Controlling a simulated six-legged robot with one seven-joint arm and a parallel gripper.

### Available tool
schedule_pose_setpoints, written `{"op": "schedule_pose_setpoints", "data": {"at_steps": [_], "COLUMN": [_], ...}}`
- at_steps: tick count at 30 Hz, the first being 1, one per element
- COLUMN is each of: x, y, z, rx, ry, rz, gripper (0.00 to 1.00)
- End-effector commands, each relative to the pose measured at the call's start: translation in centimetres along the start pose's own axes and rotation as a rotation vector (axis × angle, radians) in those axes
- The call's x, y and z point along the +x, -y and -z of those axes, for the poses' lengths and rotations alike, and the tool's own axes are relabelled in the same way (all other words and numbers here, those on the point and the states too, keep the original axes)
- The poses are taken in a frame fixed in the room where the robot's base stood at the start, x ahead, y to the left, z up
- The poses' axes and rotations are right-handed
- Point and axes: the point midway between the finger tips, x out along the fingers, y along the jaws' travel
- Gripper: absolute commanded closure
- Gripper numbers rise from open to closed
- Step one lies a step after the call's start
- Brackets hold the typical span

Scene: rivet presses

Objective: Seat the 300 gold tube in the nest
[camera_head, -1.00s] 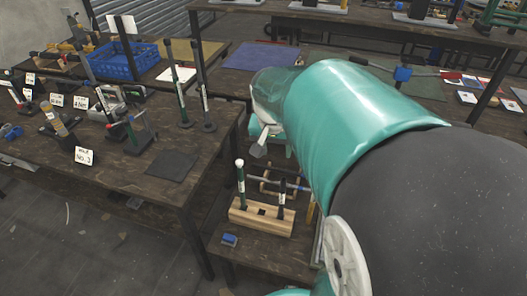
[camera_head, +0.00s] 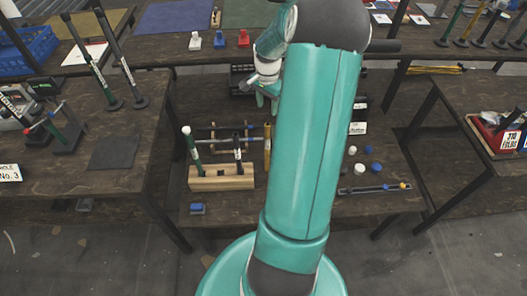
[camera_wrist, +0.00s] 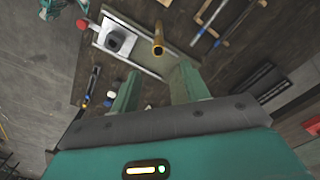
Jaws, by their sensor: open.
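A gold tube (camera_wrist: 158,38) shows end-on in the wrist view, ahead of the fingers. A yellow upright piece (camera_head: 267,150) in the head view, right of the wooden block, may be the same tube; I see no readable 300 label. My gripper (camera_wrist: 155,88) is open and empty, its two green fingers apart and short of the tube. It also shows in the head view (camera_head: 264,97), above the lower shelf. A grey block with a round top (camera_wrist: 119,41) sits on a pale plate left of the tube. I cannot tell whether it is the nest.
The wooden block (camera_head: 222,177) holds dark and green tools upright. A blue piece (camera_head: 197,209) lies in front of it. White and blue caps (camera_head: 368,166) and a dark bar (camera_head: 374,189) lie right of my arm. A red bin (camera_head: 497,133) stands far right.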

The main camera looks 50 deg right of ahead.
Motion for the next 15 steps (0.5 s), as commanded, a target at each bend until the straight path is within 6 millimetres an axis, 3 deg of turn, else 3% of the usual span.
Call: {"op": "schedule_pose_setpoints", "data": {"at_steps": [9,15], "x": [5.5,8.1], "y": [-0.2,-0.1], "z": [0.1,0.0], "rx": [-0.001,-0.002], "ry": [0.004,0.001], "rz": [-0.003,-0.001], "gripper": [0.54,0.54]}}
